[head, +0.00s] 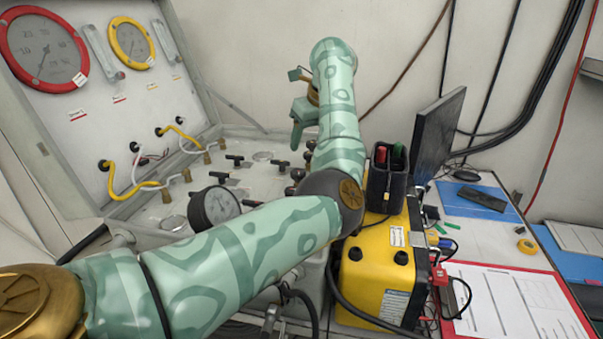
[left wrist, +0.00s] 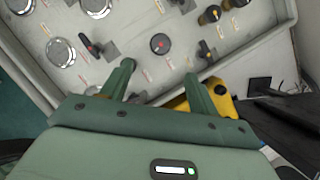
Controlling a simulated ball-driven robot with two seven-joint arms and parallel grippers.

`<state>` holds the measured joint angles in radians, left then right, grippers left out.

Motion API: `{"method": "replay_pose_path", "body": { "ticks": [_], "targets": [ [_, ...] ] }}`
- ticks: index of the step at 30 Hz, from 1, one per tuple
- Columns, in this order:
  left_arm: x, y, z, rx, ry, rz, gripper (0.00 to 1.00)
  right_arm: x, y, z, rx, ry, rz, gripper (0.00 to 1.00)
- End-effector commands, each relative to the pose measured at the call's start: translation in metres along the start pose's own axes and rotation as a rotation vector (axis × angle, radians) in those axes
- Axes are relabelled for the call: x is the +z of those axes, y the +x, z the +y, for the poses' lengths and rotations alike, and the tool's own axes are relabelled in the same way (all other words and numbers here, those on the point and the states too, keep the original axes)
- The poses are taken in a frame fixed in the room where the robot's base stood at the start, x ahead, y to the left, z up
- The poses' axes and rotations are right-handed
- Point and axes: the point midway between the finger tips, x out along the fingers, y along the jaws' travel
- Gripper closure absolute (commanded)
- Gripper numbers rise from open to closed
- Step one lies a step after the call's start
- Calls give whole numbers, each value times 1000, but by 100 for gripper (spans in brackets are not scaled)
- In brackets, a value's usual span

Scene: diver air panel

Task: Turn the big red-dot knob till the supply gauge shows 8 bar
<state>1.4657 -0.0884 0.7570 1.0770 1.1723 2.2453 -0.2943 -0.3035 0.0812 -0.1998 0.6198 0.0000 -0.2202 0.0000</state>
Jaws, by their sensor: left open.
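A round dark knob with a red dot (left wrist: 160,43) is on the grey panel in the left wrist view. My left gripper (left wrist: 157,74) is open. Its two fingers point toward the panel, and the knob shows just beyond the gap between the tips, apart from them. In the head view my left gripper (head: 303,112) is above the panel's far right part and the knob is not clearly seen. A black-rimmed gauge (head: 213,206) stands near the panel's front; its reading is too small to tell, and I cannot tell which gauge is the supply one. My right gripper is out of view.
A red-rimmed gauge (head: 43,50) and a yellow-rimmed gauge (head: 131,42) are on the raised lid. Several small black valve handles stand around the knob, one with a red mark (left wrist: 90,46). A yellow case (head: 375,275) and dark monitor (head: 438,132) are right of the panel.

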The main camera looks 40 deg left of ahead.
Motion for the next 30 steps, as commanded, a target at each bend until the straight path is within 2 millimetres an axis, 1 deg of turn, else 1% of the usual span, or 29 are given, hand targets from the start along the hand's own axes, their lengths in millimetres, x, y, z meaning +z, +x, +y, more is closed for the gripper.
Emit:
{"method": "replay_pose_path", "body": {
  "ticks": [1,3,6,9,12,15,18,26,29,30],
  "targets": [
    [-2,20,0,7,2,1,40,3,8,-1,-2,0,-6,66],
    [-2,39,0,7,1,1,40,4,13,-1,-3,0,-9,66],
    [-2,64,0,6,1,1,40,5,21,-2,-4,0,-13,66],
    [-2,84,0,4,1,1,40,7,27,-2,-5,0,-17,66],
    [-2,99,0,4,2,1,40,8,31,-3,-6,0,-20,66],
    [-1,108,0,2,1,0,40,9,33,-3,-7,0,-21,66],
    [-1,111,0,1,0,-1,40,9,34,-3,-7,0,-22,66],
    [0,112,0,0,0,0,40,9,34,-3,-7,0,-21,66],
    [0,112,0,0,0,0,65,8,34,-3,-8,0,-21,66],
    [0,112,0,0,0,0,76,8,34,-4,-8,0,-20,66]
  ]
}}
